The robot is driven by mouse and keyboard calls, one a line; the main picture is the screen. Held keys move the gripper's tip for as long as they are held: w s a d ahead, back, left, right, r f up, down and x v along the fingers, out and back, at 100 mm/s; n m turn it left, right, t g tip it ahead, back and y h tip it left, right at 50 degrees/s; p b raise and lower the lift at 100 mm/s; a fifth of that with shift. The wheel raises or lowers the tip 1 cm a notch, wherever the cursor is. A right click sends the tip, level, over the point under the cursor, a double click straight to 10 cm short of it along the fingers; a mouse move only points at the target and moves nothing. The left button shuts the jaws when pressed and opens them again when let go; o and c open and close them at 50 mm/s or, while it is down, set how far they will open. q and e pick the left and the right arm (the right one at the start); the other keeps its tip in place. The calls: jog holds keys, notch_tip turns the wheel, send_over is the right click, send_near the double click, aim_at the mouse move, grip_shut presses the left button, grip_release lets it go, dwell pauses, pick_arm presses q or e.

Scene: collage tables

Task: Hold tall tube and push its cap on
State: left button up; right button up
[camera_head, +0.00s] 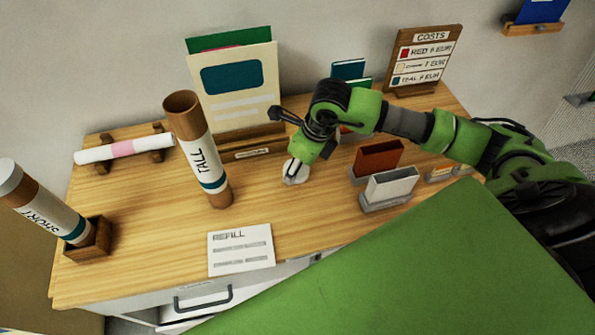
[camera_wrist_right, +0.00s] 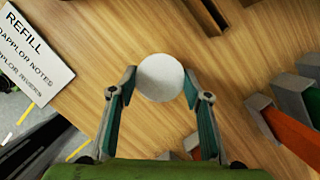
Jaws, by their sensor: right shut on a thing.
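The tall tube (camera_head: 204,158), brown with a white band marked TALL and a teal stripe, stands upright on the wooden table in the head view. Its upper end is brown and bears no white cap. My right gripper (camera_head: 296,165) is low over the table to the right of the tube, apart from it. It is shut on a round white cap (camera_wrist_right: 160,77), seen between its two fingers in the right wrist view. The cap also shows under the gripper in the head view (camera_head: 295,177). My left gripper is not in view.
A REFILL card (camera_head: 241,262) lies in front of the tall tube. A folder stand (camera_head: 250,142) is behind. Red (camera_head: 378,158) and white (camera_head: 391,184) holders stand right of my gripper.

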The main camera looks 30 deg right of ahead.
jog(key=s+a+r+p, duration=0.3)
jog(key=s+r, duration=0.2)
jog(key=s, duration=0.1)
jog(key=s+a+r+p, duration=0.2)
jog(key=s+r+p, duration=0.2)
jog(key=s+r, duration=0.1)
jog(key=shift+s+a+r, duration=0.2)
jog(key=shift+s+a, duration=0.2)
jog(key=shift+s, duration=0.5)
